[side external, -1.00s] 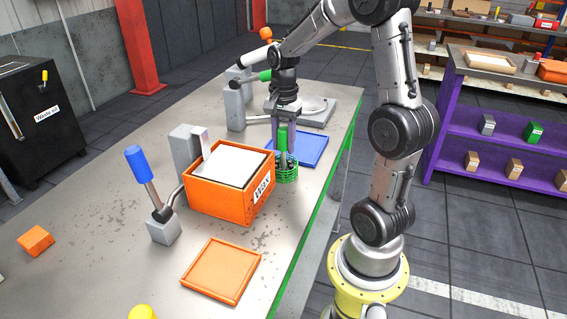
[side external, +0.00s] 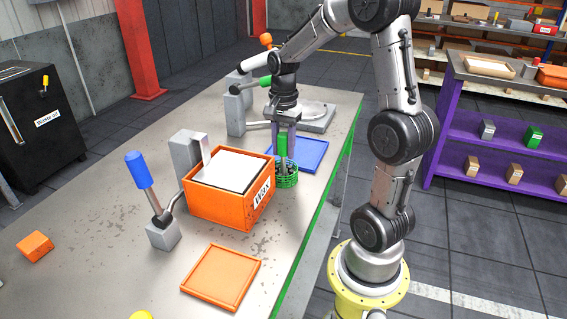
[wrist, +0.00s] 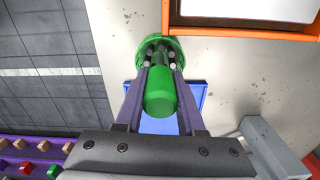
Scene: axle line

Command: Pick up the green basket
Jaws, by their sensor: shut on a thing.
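The green basket (side external: 287,181) stands at the right edge of the workbench, beside the orange box and in front of the blue tray. Its upright green handle (side external: 282,142) rises between my fingers. My gripper (side external: 283,158) points down and is shut on the handle. In the wrist view, the purple fingers of my gripper (wrist: 160,78) sit on both sides of the green handle (wrist: 160,98). The basket's rim (wrist: 136,53) shows beyond it, with several dark and grey parts inside. Whether the basket's bottom touches the bench is hard to tell.
The orange box (side external: 215,202) stands close on the basket's left. The blue tray (side external: 312,155) lies behind it. An orange tray (side external: 222,278) lies in front. A blue-handled lever (side external: 138,171) and grey posts stand at the left and back. The purple shelf (side external: 480,150) is apart on the right.

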